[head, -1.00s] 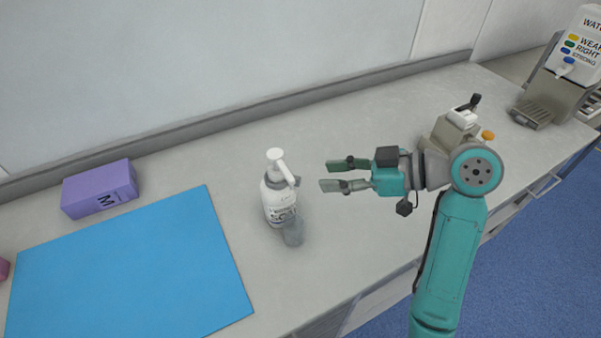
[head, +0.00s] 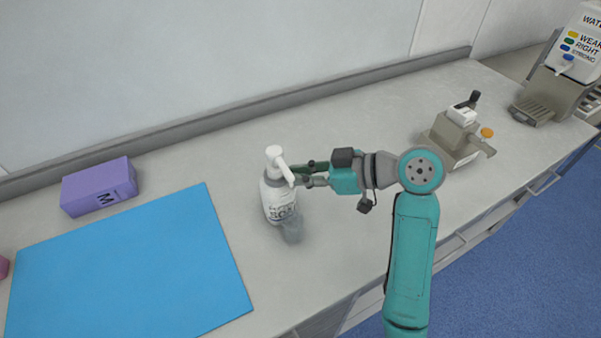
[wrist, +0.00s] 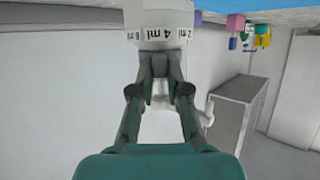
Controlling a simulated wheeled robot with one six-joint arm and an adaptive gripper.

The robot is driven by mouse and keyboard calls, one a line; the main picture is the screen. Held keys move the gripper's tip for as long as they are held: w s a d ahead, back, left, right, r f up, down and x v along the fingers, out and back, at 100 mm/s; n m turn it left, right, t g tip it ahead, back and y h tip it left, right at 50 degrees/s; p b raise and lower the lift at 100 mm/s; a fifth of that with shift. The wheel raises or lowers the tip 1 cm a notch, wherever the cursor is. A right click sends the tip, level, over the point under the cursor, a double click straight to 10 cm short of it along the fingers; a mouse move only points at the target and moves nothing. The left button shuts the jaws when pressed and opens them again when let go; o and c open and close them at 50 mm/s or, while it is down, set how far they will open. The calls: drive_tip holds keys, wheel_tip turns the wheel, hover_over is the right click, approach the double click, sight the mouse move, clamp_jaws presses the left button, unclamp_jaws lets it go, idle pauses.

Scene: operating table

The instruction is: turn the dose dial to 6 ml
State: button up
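A white pump bottle (head: 279,205) stands upright on the counter, with a white nozzle on top and a small clear cup by its lower front. Its dose dial (wrist: 165,34) fills the top middle of the wrist view. The dial shows "4 ml" in the centre, "2 ml" at right and a partly turned-away "6 ml" at left. My gripper (head: 302,174) is at the right side of the bottle's neck. In the wrist view its fingertips (wrist: 159,67) are close together on a small grey tab below the "4 ml" mark. The pointer for the reading is not visible.
A blue mat (head: 130,265) and a purple box marked M (head: 99,188) lie to the left. A beige device (head: 455,138) and a water dispenser (head: 565,70) stand to the right. The counter (head: 350,120) behind the bottle is clear.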

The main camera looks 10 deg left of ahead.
clamp_jaws()
drive_tip(key=shift+w+n+g, duration=0.35)
drive_tip(key=shift+n+g, duration=0.4)
drive_tip(key=shift+g, duration=0.15)
drive_tip(key=shift+w+n+g, duration=0.3)
drive_tip(key=shift+n+g, duration=0.5)
drive_tip(key=shift+g, duration=0.1)
drive_tip(key=shift+w+n+g, duration=0.35)
drive_tip(key=shift+n+g, duration=0.4)
drive_tip(key=shift+g, duration=0.15)
drive_tip(key=o, duration=0.7)
unclamp_jaws()
wheel_tip(320, 180, up, 10)
